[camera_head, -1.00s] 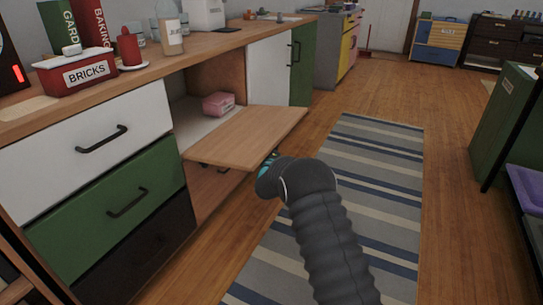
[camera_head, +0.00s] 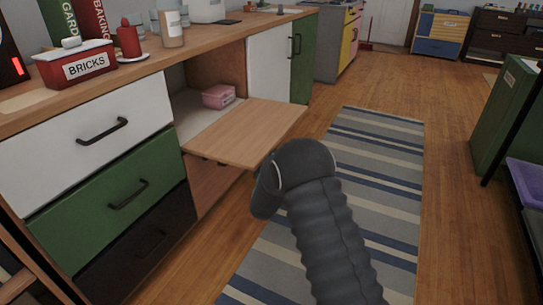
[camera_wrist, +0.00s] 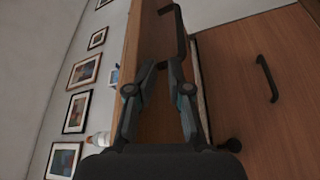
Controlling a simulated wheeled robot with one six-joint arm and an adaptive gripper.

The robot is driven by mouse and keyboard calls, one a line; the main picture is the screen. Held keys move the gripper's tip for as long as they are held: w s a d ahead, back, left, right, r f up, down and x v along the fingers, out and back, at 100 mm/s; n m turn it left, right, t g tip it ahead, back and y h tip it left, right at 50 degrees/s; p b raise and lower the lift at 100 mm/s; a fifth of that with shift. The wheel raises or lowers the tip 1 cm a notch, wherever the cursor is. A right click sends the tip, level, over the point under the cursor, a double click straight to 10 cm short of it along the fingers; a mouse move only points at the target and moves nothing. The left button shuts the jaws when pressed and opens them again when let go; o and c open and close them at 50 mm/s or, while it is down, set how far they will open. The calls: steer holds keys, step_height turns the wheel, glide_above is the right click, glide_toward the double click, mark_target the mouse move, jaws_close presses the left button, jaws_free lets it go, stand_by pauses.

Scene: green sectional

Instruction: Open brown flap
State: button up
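The brown flap (camera_head: 245,133) stands out level from the cabinet in the head view, hinged down, with the compartment behind it open. In the wrist view the brown flap (camera_wrist: 155,45) is seen close up at a steep angle, with a dark bar handle (camera_wrist: 181,30) on it. My gripper (camera_wrist: 163,64) shows two fingers spread apart with nothing visible between them. It is near the flap's outer face, below its front edge; contact cannot be told. In the head view my wrist hides the fingers.
A pink box (camera_head: 218,96) sits inside the open compartment. White, green and dark drawers (camera_head: 100,190) are left of it. A lower brown panel has a handle (camera_wrist: 266,78). A striped rug (camera_head: 375,200) and clear floor lie to the right.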

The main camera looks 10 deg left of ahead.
steer(key=shift+s, duration=0.15)
steer(key=s+f+b, duration=0.3)
steer(key=s+b, duration=0.1)
steer(key=s, duration=1.1)
steer(key=shift+s+a, duration=0.15)
steer(key=shift+a, duration=0.05)
stand_by(1.1)
steer(key=shift+f+b, duration=0.1)
steer(key=shift+b, duration=0.25)
stand_by(0.4)
